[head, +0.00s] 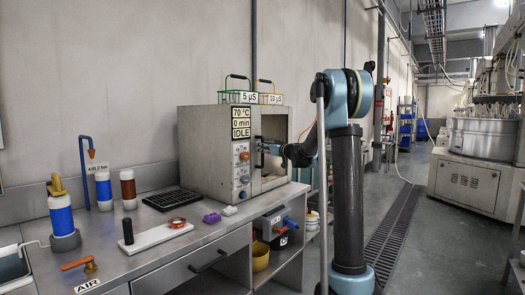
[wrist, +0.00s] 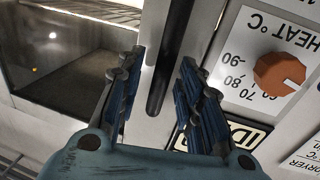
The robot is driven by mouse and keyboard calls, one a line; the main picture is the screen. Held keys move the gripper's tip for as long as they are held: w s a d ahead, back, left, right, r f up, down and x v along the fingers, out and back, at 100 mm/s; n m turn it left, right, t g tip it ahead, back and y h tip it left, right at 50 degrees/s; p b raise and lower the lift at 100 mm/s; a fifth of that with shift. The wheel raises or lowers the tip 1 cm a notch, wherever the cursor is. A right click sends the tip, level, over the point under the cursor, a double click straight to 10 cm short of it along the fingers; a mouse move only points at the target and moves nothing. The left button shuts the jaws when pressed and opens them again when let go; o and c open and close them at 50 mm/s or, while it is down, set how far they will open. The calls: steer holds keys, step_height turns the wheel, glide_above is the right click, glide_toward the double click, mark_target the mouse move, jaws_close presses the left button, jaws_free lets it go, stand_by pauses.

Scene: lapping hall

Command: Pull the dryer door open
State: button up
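The dryer (head: 207,150) is a grey metal box on the bench in the head view. Its control panel (head: 241,165) is on the left of the front, and its windowed door (head: 271,184) is on the right and looks shut. In the wrist view the door's window (wrist: 70,60) is at left and a dark bar handle (wrist: 157,98) runs up the middle. My gripper (wrist: 163,60) is open, with one blue finger on each side of the handle. I see gaps between fingers and handle. In the head view my gripper (head: 266,147) is in front of the door, hiding the handle.
Green and yellow wire baskets (head: 238,97) stand on top of the dryer. Bottles (head: 62,215), a black rack (head: 170,198) and a purple item (head: 212,218) sit on the bench (head: 180,262) to the left. An orange heat knob (wrist: 279,74) is right of my fingers. The aisle floor (head: 400,250) is open at right.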

steer(key=shift+w+a, duration=0.35)
jaws_close()
steer(key=shift+s, duration=0.1)
